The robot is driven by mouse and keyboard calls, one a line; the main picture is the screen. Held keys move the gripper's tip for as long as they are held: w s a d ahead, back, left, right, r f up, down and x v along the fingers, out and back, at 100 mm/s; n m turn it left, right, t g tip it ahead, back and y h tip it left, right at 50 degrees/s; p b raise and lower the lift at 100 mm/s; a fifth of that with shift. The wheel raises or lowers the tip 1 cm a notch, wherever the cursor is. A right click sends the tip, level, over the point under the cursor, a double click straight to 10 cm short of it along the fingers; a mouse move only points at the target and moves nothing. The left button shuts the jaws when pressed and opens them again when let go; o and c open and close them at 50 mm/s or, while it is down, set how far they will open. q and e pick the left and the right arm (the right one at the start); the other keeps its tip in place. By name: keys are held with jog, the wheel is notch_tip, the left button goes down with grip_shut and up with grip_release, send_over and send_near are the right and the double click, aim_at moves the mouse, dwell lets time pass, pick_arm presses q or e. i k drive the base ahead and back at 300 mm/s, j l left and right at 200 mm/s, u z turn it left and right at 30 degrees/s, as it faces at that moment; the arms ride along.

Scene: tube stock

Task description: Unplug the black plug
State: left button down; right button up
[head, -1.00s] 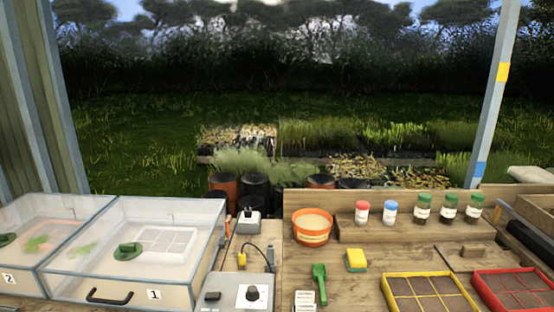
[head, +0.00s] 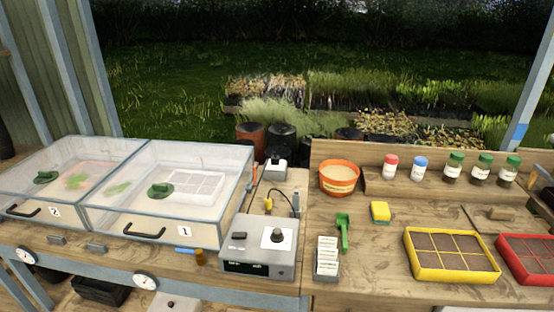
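A grey control box (head: 259,266) with a dark knob (head: 277,236) on a white plate stands at the front of the bench. A small black block (head: 239,235) sits on its top at the left; I cannot tell whether it is a plug. Behind the box, a thin black cable (head: 281,191) arcs beside a yellow connector (head: 268,205) and a grey upright piece (head: 296,203). A small pale device (head: 275,171) with a dark top stands further back. No black plug can be made out for certain. Neither of my grippers is in view.
Two clear-lidded propagator boxes (head: 168,226) fill the left of the bench. A label holder (head: 326,262), green scoop (head: 343,232), yellow sponge (head: 380,211), orange pot (head: 338,180), several capped jars and a yellow-framed seed tray (head: 452,276) lie to the right.

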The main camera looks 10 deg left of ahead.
aim_at(275, 160)
jog(key=i+j+z, duration=0.2)
jog(key=z, duration=0.25)
jog(key=i+j+z, duration=0.15)
jog(key=j+z, duration=0.35)
jog(key=i+j+z, duration=0.1)
jog(key=j+z, duration=0.35)
jog(key=l, duration=0.15)
